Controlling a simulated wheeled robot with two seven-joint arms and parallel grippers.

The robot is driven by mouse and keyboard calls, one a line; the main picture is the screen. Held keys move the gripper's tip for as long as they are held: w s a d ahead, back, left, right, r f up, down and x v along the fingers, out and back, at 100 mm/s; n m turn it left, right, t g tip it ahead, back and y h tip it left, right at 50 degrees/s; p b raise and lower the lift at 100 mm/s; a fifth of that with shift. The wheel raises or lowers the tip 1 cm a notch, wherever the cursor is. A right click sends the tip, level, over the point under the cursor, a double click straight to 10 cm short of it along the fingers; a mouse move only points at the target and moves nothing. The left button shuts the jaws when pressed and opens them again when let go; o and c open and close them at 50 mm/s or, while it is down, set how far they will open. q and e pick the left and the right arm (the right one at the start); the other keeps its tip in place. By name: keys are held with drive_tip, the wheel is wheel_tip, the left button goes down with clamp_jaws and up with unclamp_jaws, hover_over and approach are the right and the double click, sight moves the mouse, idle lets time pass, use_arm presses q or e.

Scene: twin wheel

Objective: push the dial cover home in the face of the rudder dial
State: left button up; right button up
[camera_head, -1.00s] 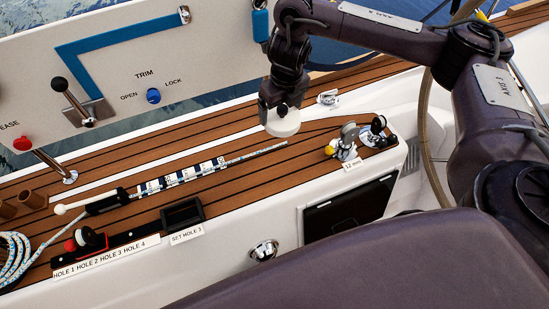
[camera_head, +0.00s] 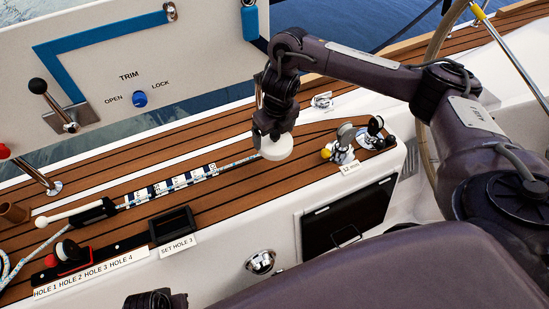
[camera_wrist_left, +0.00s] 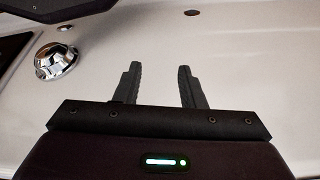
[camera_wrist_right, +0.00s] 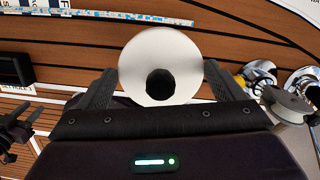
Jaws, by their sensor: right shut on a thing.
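I cannot make out a rudder dial face for certain. My left gripper (camera_wrist_left: 160,68) is open and empty over a white surface in the left wrist view.
A chrome domed fitting (camera_head: 261,262) sits on the white side wall, left of a dark hatch (camera_head: 345,218). Small metal fittings (camera_head: 342,148) stand right of the disc. The trim panel (camera_head: 200,50) rises behind.

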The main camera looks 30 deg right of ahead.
wheel_tip(320, 180, down, 6)
drive_tip(key=shift+f+b, duration=0.1)
drive_tip(key=shift+b, duration=0.2)
wheel_tip(320, 180, down, 4)
use_arm(q)
drive_tip(key=r, duration=0.5)
drive_tip(key=shift+s+d, duration=0.1)
drive_tip(key=shift+d, duration=0.15)
drive_tip(key=shift+r, duration=0.1)
use_arm(e)
drive_tip(key=o, duration=0.8)
use_arm(q)
drive_tip(key=shift+r, duration=0.1)
drive_tip(key=shift+s+b, duration=0.1)
drive_tip(key=shift+b, duration=0.25)
use_arm(e)
drive_tip(key=shift+f, duration=0.15)
